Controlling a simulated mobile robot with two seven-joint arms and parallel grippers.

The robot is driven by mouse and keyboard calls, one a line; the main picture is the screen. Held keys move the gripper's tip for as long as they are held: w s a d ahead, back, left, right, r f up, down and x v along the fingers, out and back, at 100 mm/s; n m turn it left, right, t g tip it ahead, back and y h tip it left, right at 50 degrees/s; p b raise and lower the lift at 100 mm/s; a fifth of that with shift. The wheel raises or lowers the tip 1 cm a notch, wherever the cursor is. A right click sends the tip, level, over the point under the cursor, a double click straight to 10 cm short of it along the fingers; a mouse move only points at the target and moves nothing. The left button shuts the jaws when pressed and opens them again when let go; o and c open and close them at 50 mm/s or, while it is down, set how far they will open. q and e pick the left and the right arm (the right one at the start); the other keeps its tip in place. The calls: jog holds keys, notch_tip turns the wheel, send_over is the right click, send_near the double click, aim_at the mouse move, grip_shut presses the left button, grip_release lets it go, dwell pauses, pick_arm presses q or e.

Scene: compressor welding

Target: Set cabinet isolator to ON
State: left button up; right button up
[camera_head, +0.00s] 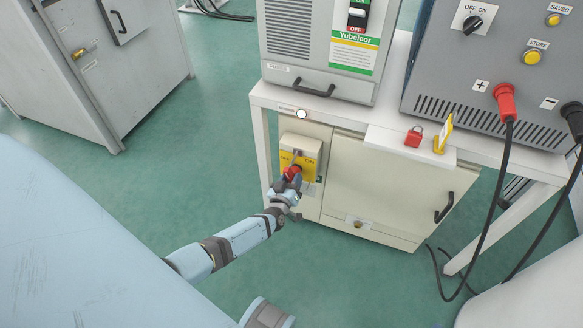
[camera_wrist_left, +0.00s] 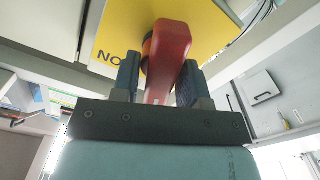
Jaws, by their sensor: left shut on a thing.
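The cabinet isolator is a red handle (camera_head: 291,173) on a yellow plate (camera_head: 309,148), on the front left of the cream cabinet (camera_head: 380,190) under the white bench. My left gripper (camera_head: 289,183) is at the handle and covers part of it. In the left wrist view, the red handle (camera_wrist_left: 168,62) stands between the two fingers of my left gripper (camera_wrist_left: 160,82), which is shut on it. The yellow plate (camera_wrist_left: 118,32) lies behind it, with the letters "NO" partly readable. The handle's exact setting is hard to tell. My right gripper is not in view.
A grey Yubelcor unit (camera_head: 325,50) and a dark control box (camera_head: 490,75) stand on the white bench (camera_head: 385,112). A red padlock (camera_head: 413,137) and a yellow tag (camera_head: 443,134) lie on its edge. Black cables (camera_head: 490,200) hang at the right.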

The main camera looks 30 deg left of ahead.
pick_arm(q)
jog(key=m+p, duration=0.1)
jog(key=m, duration=0.3)
jog(key=shift+p, duration=0.35)
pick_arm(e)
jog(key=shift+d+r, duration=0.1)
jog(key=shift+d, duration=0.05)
pick_arm(q)
jog(key=shift+m, duration=0.3)
jog(key=o, duration=0.6)
jog(key=shift+o, duration=0.2)
jog(key=shift+s, duration=0.1)
jog(key=shift+s+d, duration=0.1)
jog(key=shift+s, duration=0.25)
jog(key=p+v, duration=0.3)
jog(key=v, duration=1)
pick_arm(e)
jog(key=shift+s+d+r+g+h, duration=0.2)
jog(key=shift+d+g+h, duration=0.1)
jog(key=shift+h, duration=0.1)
